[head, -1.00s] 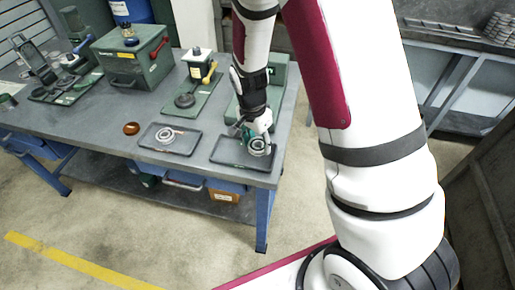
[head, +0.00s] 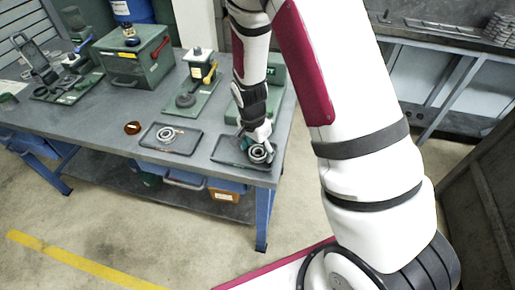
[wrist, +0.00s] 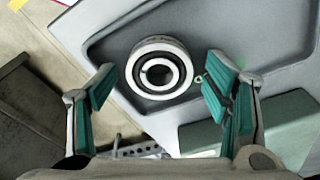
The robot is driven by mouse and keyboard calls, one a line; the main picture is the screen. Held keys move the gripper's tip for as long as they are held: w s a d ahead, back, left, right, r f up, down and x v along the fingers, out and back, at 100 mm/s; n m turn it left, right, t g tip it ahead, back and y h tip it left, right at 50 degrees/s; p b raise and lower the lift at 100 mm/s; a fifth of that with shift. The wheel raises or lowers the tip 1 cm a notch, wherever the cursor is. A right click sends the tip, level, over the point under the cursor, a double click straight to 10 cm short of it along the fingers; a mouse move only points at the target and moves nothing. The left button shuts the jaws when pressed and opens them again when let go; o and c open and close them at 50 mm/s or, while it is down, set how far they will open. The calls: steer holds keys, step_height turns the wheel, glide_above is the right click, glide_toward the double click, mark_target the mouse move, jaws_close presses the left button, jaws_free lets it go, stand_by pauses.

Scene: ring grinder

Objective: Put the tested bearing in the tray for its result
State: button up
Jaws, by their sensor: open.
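The bearing (wrist: 159,68), a steel ring with a dark inner groove, is in or just over the right-hand dark tray (wrist: 109,62), near its rim. In the head view the bearing (head: 261,153) shows at the right part of that tray (head: 226,151). My gripper (wrist: 160,70) is open, with one teal-padded finger on each side of the bearing and a gap to both. In the head view my gripper (head: 257,136) is just above and behind the bearing. Whether the bearing lies fully flat is hard to tell.
A second dark tray (head: 150,139) to the left holds another ring. Green test fixtures (head: 186,98) and a green box (head: 133,60) stand behind. The table's front edge (head: 215,174) runs close to both trays.

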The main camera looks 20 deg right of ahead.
steer(key=shift+r, duration=0.1)
step_height(320, 180, up, 12)
steer(key=a+r, duration=0.1)
step_height(320, 180, up, 14)
steer(key=n+t+y, duration=0.1)
steer(key=n+t, duration=0.1)
steer(key=n, duration=0.4)
glide_above(255, 155)
steer(key=s, duration=0.8)
steer(key=s+r+n+t, duration=0.3)
steer(key=s+r+n, duration=0.3)
steer(key=s, duration=0.5)
steer(key=shift+s+r+n+b, duration=0.3)
steer(key=shift+s+r+n, duration=0.05)
steer(key=shift+r+n, duration=0.1)
steer(key=shift+a, duration=0.1)
